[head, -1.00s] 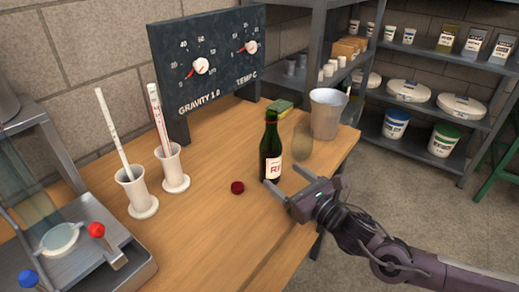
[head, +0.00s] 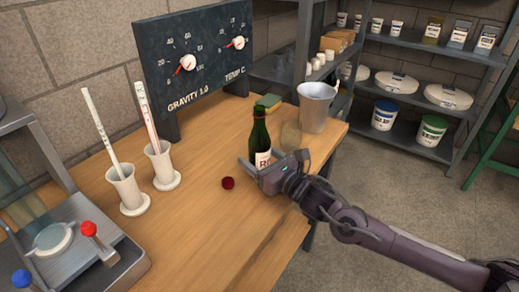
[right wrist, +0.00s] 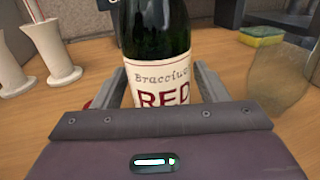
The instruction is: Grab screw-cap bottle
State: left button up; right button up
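A dark green bottle (head: 259,133) with a white label lettered in red stands upright on the wooden table. It fills the middle of the right wrist view (right wrist: 158,70), its top cut off there. My right gripper (head: 266,161) is open at the bottle's near side. In the right wrist view its two fingers (right wrist: 162,86) reach along the left and right of the label. The lower part of the bottle is hidden by the gripper. My left gripper is not in view.
A small dark red round object (head: 228,183) lies left of the bottle. A translucent brownish vessel (head: 290,137) and a metal bucket (head: 315,108) stand to its right, a sponge (head: 268,102) behind. White cylinder stands (head: 127,190) are at the left. The front table is clear.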

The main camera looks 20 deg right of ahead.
jog(key=c, duration=0.9)
jog(key=shift+r, duration=0.1)
jog(key=shift+c, duration=1)
jog(key=shift+r, duration=0.15)
